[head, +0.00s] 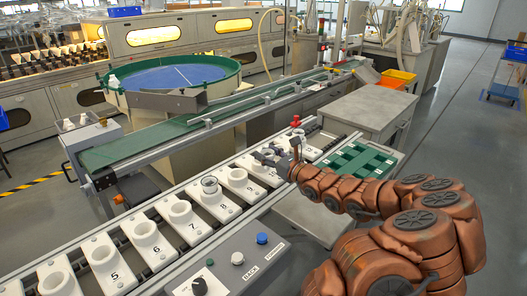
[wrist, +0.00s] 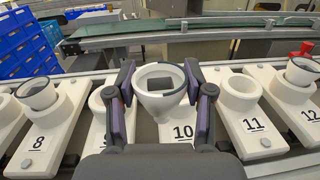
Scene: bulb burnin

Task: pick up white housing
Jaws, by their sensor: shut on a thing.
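My gripper (wrist: 158,85) is shut on a white housing (wrist: 158,104), a round cup with a dark rim, with one purple-padded finger on each side. The housing is upright at the white holder numbered 10 (wrist: 181,133). I cannot tell whether it still rests in the holder or is slightly raised. In the head view, my gripper (head: 277,158) is over the row of holders past number 9, and the housing is largely hidden by it. Similar dark-rimmed cups show in holder 8 (wrist: 36,92) and holder 12 (wrist: 301,71).
Holder 11 (wrist: 254,126) has a round socket with no cup. A control panel (head: 232,262) with knobs lies in front of the row. A green slotted tray (head: 358,160) is right of the row. A green conveyor (head: 150,147) runs behind it.

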